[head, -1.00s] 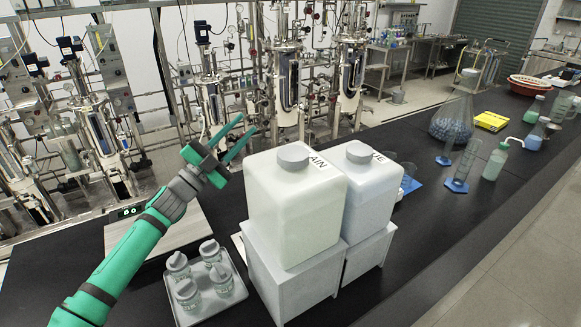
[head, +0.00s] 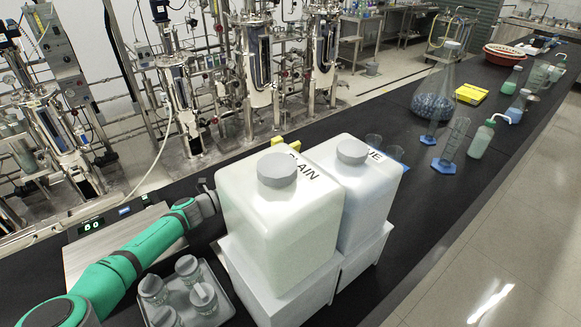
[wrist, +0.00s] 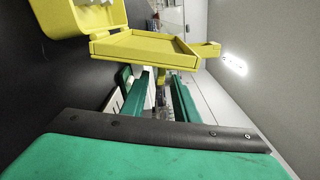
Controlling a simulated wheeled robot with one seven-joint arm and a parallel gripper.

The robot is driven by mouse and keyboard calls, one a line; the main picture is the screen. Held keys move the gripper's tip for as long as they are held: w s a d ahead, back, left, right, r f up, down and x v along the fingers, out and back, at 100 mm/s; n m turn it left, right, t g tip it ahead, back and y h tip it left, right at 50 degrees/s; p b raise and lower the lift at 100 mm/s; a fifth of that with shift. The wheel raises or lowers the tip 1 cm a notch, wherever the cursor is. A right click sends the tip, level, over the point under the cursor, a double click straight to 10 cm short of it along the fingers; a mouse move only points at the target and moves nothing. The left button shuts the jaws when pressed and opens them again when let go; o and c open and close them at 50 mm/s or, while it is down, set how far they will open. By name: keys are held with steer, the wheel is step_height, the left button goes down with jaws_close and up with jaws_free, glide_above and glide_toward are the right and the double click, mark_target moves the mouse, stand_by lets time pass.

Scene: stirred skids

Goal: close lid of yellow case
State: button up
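The yellow case is open in the wrist view, its shallow lid panel (wrist: 145,47) standing away from the deeper part (wrist: 75,16), which holds something white. A yellow tab (wrist: 207,49) sticks out at the panel's right end. In the head view only a bit of yellow (head: 287,143) shows behind the white containers. My gripper (wrist: 161,88) has its two green fingers apart, just below the panel in the wrist view, with a yellow piece visible between them. I cannot tell whether they touch it. In the head view the fingers are hidden behind the left container.
A left white container (head: 280,215) and a right one (head: 352,195) stand on white boxes, close beside my arm. A tray (head: 226,307) of several lidded jars is in front. A scale (head: 115,240) lies left. Glassware and a flat yellow object (head: 471,94) stand farther right.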

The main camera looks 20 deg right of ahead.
steer(key=x, duration=0.9)
steer(key=shift+r, duration=0.1)
jaws_close()
steer(key=shift+w, duration=0.15)
stand_by(0.4)
steer(key=shift+a, duration=0.2)
steer(key=shift+s+d, duration=0.2)
steer(key=shift+d, duration=0.25)
